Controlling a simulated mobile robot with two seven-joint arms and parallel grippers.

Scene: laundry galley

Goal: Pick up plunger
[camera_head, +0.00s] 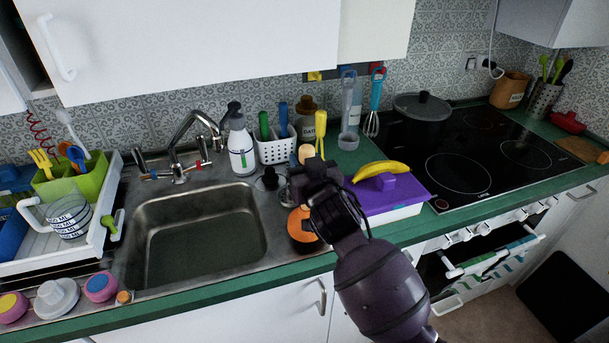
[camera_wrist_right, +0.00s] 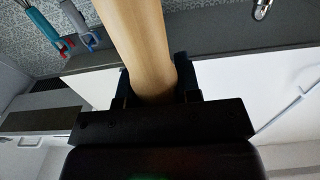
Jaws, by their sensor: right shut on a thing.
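The plunger's pale wooden handle (camera_wrist_right: 140,40) fills the upper middle of the right wrist view. Its tip (camera_head: 306,153) shows above my gripper in the head view. My right gripper (camera_head: 318,182) is shut around the handle over the counter right of the sink, and its jaws (camera_wrist_right: 153,88) grip the handle from both sides. An orange and dark rounded piece (camera_head: 299,226) shows just below and left of the gripper. It looks like the plunger's cup, partly hidden by my arm. I cannot tell whether it touches the counter. My left gripper is not in view.
A steel sink (camera_head: 133,255) lies to the left. A purple-topped box (camera_head: 400,200) with a banana (camera_head: 381,170) sits close right of my gripper. A soap bottle (camera_head: 240,145), white utensil holder (camera_head: 275,150) and whisk (camera_head: 374,105) stand behind. The black hob (camera_head: 455,150) is further right.

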